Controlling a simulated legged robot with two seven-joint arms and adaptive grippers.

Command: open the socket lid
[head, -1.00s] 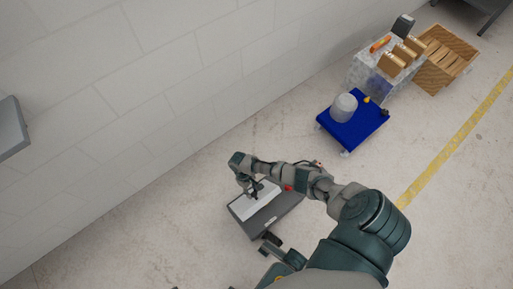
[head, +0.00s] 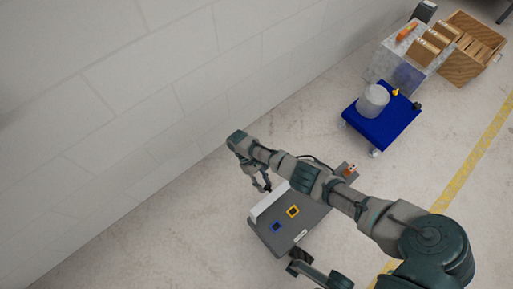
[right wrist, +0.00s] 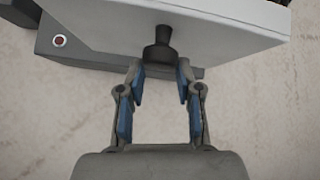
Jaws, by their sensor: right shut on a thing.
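The grey socket box (head: 312,222) lies on the floor by the wall. Its white lid (head: 268,203) is tilted up along the wall side in the head view, baring a yellow-framed socket (head: 292,211) and a blue-framed one (head: 277,226). In the right wrist view the lid (right wrist: 215,22) spans the top, with a dark knob (right wrist: 160,50) on its edge. My right gripper (right wrist: 160,72) is shut on this knob. In the head view my right gripper (head: 262,188) is at the raised lid, its fingertips small and partly hidden.
A blue cart (head: 382,122) with a grey cylinder (head: 373,100) stands beyond the box. Behind it are a pale block with cartons (head: 400,65) and a wooden crate (head: 470,50). The wall (head: 130,110) is close on the left. Floor is clear between box and cart.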

